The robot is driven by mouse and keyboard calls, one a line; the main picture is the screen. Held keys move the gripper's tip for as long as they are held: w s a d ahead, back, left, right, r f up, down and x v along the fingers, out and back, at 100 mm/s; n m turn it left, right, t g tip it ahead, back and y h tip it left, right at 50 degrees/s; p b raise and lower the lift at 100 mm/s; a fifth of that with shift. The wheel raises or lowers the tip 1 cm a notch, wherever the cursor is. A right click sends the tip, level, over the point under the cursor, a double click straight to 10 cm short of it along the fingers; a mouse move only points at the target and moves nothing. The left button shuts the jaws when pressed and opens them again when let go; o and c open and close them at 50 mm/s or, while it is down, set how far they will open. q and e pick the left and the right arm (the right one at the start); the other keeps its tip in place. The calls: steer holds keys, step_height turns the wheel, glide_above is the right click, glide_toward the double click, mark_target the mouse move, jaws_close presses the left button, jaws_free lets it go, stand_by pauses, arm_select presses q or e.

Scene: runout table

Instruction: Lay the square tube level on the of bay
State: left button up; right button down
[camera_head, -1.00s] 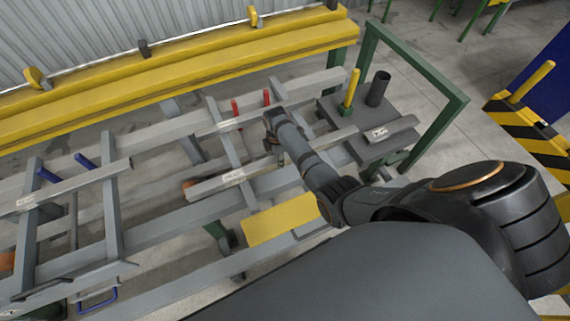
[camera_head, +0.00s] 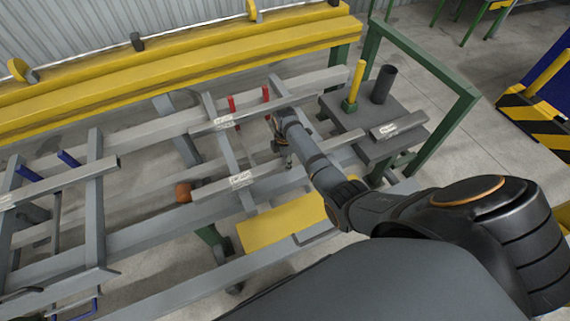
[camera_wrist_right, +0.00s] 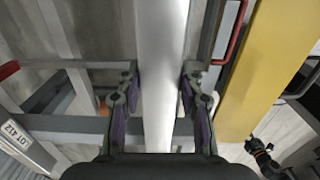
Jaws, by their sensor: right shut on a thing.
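A grey square tube (camera_head: 215,190) with a white label lies slantwise across the middle of the head view, passing over the rack's bars. My right gripper (camera_head: 283,158) is shut on it around its middle. In the right wrist view the tube (camera_wrist_right: 161,60) runs straight up the picture between the two fingers of the gripper (camera_wrist_right: 162,100). Whether it touches the bars beneath or hangs just above them I cannot tell. Two red posts (camera_head: 232,108) stand behind it, and two blue posts (camera_head: 30,173) stand at the left bay. My left gripper is not in view.
Another labelled tube (camera_head: 265,114) lies behind, by the red posts. One lies at the left (camera_head: 75,176), and a short one (camera_head: 412,122) on the dark platform (camera_head: 352,119) beside a yellow post (camera_head: 356,82) and dark cylinder (camera_head: 383,84). A yellow panel (camera_head: 275,225) is in front.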

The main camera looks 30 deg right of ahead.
steer(key=shift+f, duration=0.25)
steer(key=c, duration=0.8)
jaws_free()
steer(key=shift+c, duration=0.2)
steer(key=shift+r, duration=0.1)
step_height(320, 180, up, 13)
steer(key=p, duration=0.1)
steer(key=shift+p, duration=0.35)
steer(key=shift+f, duration=0.2)
